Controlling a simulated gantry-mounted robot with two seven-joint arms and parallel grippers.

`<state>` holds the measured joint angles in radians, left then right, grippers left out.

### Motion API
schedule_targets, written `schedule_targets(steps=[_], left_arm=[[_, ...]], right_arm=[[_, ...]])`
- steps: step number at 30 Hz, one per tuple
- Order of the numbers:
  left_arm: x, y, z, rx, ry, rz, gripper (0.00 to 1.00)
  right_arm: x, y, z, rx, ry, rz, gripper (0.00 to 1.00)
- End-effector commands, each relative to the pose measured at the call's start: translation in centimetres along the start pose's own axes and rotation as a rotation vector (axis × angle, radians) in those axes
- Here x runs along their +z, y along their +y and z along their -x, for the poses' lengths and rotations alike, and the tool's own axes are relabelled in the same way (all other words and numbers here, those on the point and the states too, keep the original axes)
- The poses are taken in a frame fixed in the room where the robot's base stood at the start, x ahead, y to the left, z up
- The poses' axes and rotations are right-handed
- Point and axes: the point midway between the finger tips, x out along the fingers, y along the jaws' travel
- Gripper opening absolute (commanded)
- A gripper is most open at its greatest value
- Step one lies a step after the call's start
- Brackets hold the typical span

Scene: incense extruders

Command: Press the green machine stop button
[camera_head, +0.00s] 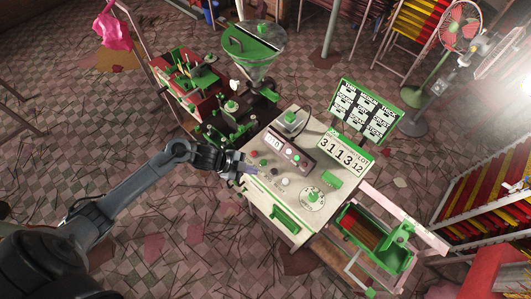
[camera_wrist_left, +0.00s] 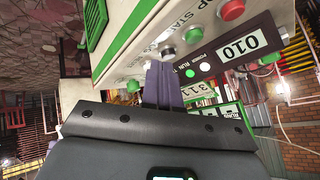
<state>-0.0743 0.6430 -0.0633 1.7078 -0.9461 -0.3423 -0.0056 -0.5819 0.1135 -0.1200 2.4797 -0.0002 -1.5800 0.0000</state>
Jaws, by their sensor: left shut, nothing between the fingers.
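The green-and-cream machine (camera_head: 262,190) stands right of centre in the head view, its sloped control face holding several round buttons. In the left wrist view, a red button (camera_wrist_left: 231,9) is at the top, with a green button (camera_wrist_left: 193,34) and a grey knob (camera_wrist_left: 168,53) lower along the panel. Another green button (camera_wrist_left: 133,86) is at the panel's lower end. Contact is unclear.
A dark display box (camera_head: 285,150) sits on the machine, with a number board (camera_head: 345,150) and a label rack (camera_head: 366,108) behind. A green hopper (camera_head: 252,45) and a red-green machine (camera_head: 190,80) stand farther back. A green-edged tray (camera_head: 370,235) is to the right. Floor at left is open.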

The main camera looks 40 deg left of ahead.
Motion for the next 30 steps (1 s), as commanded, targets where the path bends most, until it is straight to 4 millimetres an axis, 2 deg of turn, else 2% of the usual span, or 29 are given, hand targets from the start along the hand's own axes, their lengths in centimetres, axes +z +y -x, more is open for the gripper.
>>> schedule_targets(steps=[1, 6, 12, 18, 30], left_arm=[[0.7, -2.1, 0.9, -0.017, -0.024, -0.02, 0.0], [1.1, -7.2, 3.0, -0.077, -0.058, -0.064, 0.0], [0.2, -10.4, 4.6, -0.124, -0.064, -0.101, 0.0], [-0.3, -11.4, 4.9, -0.139, -0.059, -0.109, 0.0], [-0.3, -11.3, 4.8, -0.139, -0.059, -0.109, 0.0]], right_arm=[[-0.1, 0.0, 0.0, 0.0, 0.001, 0.0, 0.43], [-0.1, 0.0, 0.1, 0.001, 0.001, 0.001, 0.43], [-0.1, 0.1, 0.1, 0.004, 0.001, 0.005, 0.43], [-0.1, 0.3, 0.1, 0.008, 0.001, 0.01, 0.43], [0.0, 0.2, 0.0, 0.007, 0.001, 0.008, 0.43]])
